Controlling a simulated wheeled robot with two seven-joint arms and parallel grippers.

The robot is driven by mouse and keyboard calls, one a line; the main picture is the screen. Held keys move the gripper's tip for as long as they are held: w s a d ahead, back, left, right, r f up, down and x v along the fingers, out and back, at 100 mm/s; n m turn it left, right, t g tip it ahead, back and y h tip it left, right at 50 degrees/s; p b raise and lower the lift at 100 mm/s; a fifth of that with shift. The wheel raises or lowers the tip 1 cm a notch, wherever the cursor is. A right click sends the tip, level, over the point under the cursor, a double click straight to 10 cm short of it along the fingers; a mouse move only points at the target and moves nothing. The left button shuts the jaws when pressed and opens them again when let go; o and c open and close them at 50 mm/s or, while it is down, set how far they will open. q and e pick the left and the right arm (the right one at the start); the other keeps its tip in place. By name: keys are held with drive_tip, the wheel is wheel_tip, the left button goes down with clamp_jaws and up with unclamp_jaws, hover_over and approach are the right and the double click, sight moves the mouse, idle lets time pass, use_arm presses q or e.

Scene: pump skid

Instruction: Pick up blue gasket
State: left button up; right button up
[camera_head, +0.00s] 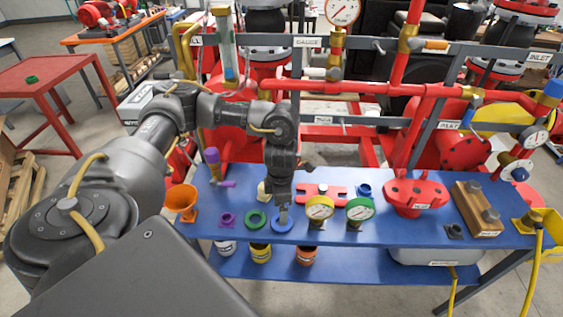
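The blue gasket (275,228) is a ring lying flat near the front edge of the blue table (330,234). My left gripper (284,216) points down directly over it, with its tips at or just above the ring and hiding part of it. I cannot tell whether the fingers touch the gasket or how far apart they are. A green gasket (256,228) lies just left of the blue one. My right gripper is not in view.
A yellow gauge (319,208) and a green gauge (359,210) stand close to the right. A red flanged part (415,193) and a wooden block (477,212) stand further right. Red pipes (350,88) run behind.

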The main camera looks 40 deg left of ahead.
use_arm(q)
wheel_tip(320, 180, down, 3)
drive_tip(key=shift+w+f, duration=0.1)
drive_tip(key=shift+d+f+p, duration=0.1)
drive_tip(key=shift+f+p, duration=0.25)
drive_tip(key=shift+p, duration=0.4)
drive_tip(key=f, duration=0.2)
drive_tip(key=f+p, duration=0.1)
drive_tip(key=shift+s+d+f, duration=0.1)
drive_tip(key=shift+s+f, duration=0.1)
drive_tip(key=shift+f, duration=0.55)
drive_tip(key=shift+c, duration=0.2)
drive_tip(key=c, duration=1)
drive_tip(key=shift+c, duration=0.2)
drive_tip(key=shift+r, duration=0.2)
